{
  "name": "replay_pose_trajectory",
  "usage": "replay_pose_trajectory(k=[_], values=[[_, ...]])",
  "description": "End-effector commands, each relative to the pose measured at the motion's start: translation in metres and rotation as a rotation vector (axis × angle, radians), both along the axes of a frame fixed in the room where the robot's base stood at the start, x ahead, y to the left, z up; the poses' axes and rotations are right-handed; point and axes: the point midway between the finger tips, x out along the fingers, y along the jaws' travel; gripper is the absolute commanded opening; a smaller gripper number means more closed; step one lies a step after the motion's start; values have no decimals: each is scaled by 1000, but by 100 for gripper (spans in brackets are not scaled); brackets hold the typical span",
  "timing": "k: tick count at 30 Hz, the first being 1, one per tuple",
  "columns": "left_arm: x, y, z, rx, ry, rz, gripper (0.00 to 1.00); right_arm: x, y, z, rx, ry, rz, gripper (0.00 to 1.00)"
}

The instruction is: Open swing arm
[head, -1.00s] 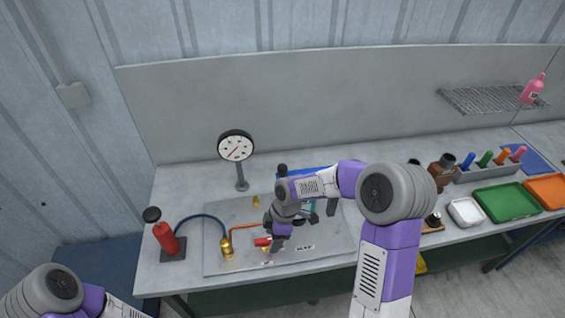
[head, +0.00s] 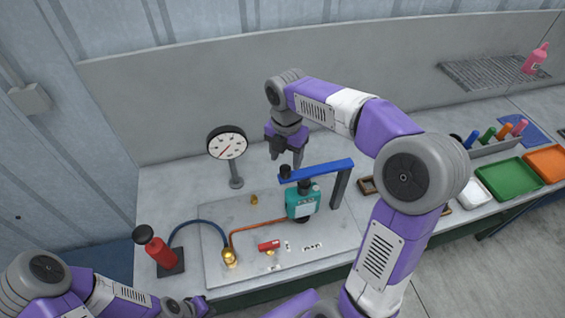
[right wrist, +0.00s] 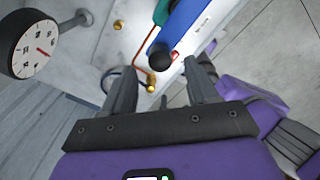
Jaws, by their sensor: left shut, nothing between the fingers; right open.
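The swing arm (head: 325,168) is a blue bar on a grey post (head: 341,188), reaching left over a teal canister (head: 303,201). A black knob (head: 285,171) stands at its free left end. My right gripper (head: 286,160) is open and empty, pointing down just behind and above the knob. In the right wrist view the knob (right wrist: 160,56) shows beyond the open fingers, with the blue bar (right wrist: 190,22) running up and right; I cannot tell if anything touches. My left gripper (head: 197,307) is shut and empty at the bench's front left edge.
A dial gauge (head: 227,146) stands at the back left. A red hand pump (head: 158,250), blue hose, brass fitting (head: 229,256) and copper pipe are at left. A red lever (head: 269,245) lies on the plate (head: 215,275). Trays (head: 514,181) stand right.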

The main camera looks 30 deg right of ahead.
Motion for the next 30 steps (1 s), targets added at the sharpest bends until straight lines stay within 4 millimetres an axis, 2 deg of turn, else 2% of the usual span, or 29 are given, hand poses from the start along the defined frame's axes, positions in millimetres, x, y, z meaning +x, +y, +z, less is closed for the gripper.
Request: replay_pose_trajectory(k=[3, 9, 20, 30], values=[[0, 0, -3, 0, 0, 0, 0, -1, 0, -22, 0, 5, 0, 58], [0, 0, -6, 0, -1, 0, 0, 0, 0, -46, 1, 3, -1, 58], [1, 0, -6, 0, -1, 0, 0, 0, 0, -52, 1, 1, -2, 58], [0, 0, -6, 0, -1, 0, 0, 0, 0, -52, 1, 1, -1, 8]])
